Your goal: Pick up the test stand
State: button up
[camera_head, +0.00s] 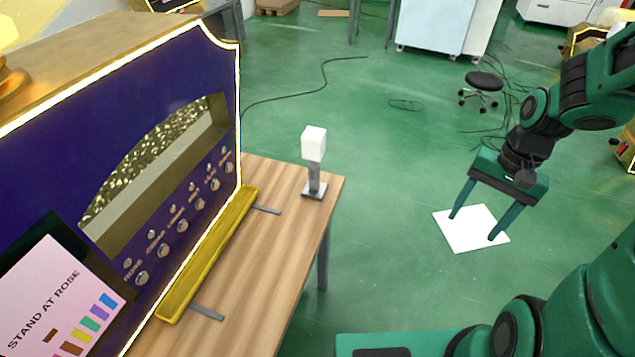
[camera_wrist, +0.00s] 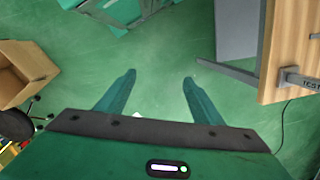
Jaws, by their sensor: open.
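The test stand (camera_head: 314,178) stands upright near the far right corner of the wooden table. It has a dark square base, a thin grey post and a white block (camera_head: 314,144) on top. My gripper (camera_head: 472,227) is open and empty, out over the green floor to the right of the table and well apart from the stand. In the wrist view my gripper (camera_wrist: 160,76) has its two green fingers spread with only floor between them. A grey piece with lettering (camera_wrist: 298,79) shows at the table edge there, partly cut off; I cannot tell whether it is the stand.
The blue perfume machine (camera_head: 150,160) with its yellow tray (camera_head: 210,255) fills the left of the wooden table (camera_head: 270,260). A white sheet (camera_head: 465,240) lies on the floor below my gripper. A black stool (camera_head: 484,82) stands behind. A cardboard box (camera_wrist: 24,70) shows in the wrist view.

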jog(key=w+a+f+m+y, duration=0.2)
jog(key=w+a+f+y, duration=0.25)
jog(key=a+f, duration=0.45)
jog(key=m+t+y, duration=0.7)
jog(key=m+y, duration=0.4)
jog(key=m, duration=0.1)
send_near(323, 150)
jog(key=x, duration=0.5)
jog(key=shift+w+a+f, duration=0.1)
jog(key=shift+a+f, duration=0.15)
jog(key=shift+w+a+r+m, duration=0.15)
jog(key=shift+w+a+m, duration=0.05)
jog(key=shift+m, duration=0.1)
jog(key=x, duration=0.5)
jog(key=shift+f+x, duration=0.2)
jog(key=shift+x, duration=1.15)
jog(key=shift+f+x, duration=0.15)
jog(key=shift+x, duration=1.2)
jog(key=shift+s, duration=0.1)
grip_shut()
